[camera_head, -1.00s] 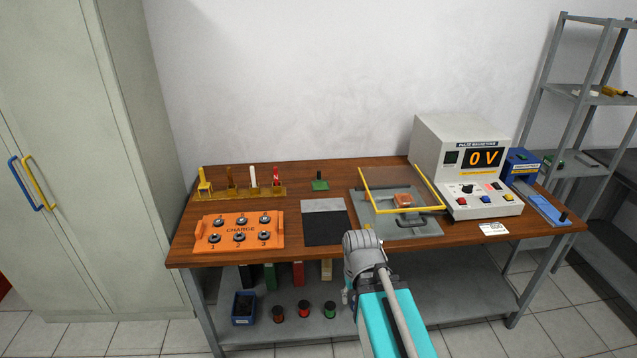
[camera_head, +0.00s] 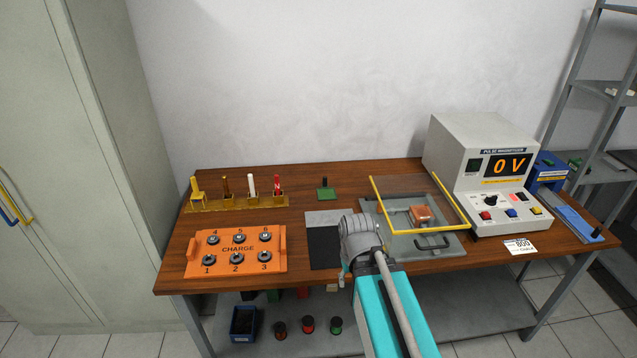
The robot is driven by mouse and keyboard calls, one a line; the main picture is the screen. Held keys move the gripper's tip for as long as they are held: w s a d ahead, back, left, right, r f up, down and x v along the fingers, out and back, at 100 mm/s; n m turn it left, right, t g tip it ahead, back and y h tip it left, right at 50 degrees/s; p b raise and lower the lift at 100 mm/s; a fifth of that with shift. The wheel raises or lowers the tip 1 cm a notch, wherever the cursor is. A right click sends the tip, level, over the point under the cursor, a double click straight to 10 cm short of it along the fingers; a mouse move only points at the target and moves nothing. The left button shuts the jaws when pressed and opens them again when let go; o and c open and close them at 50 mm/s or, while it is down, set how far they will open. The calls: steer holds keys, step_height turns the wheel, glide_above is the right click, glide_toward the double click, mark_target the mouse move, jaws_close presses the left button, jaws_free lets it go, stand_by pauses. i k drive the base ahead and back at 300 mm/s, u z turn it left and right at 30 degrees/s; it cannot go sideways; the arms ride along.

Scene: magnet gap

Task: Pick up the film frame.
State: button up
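A small green square plate with a dark upright handle (camera_head: 325,190) stands on the wooden table, at the back near the middle. It is probably the film frame, but it is too small to be sure. It stands apart from the other things, and nothing covers it. My arm comes in from the bottom, and its grey wrist joint is over the table's front, to the right of and nearer than the green piece. My gripper's fingers are hidden, so I cannot see whether they hold anything.
On the wooden table (camera_head: 200,230), a yellow rack (camera_head: 240,202) holds upright coloured pieces at back left. An orange CHARGE tray (camera_head: 275,240) is at front left. A grey plate with a yellow-edged clear shield (camera_head: 378,205) and a pulse magnetiser (camera_head: 465,145) reading 0 V are at right.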

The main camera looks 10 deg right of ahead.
mark_target(325, 193)
steer(key=i, duration=1.05)
steer(key=z, duration=0.05)
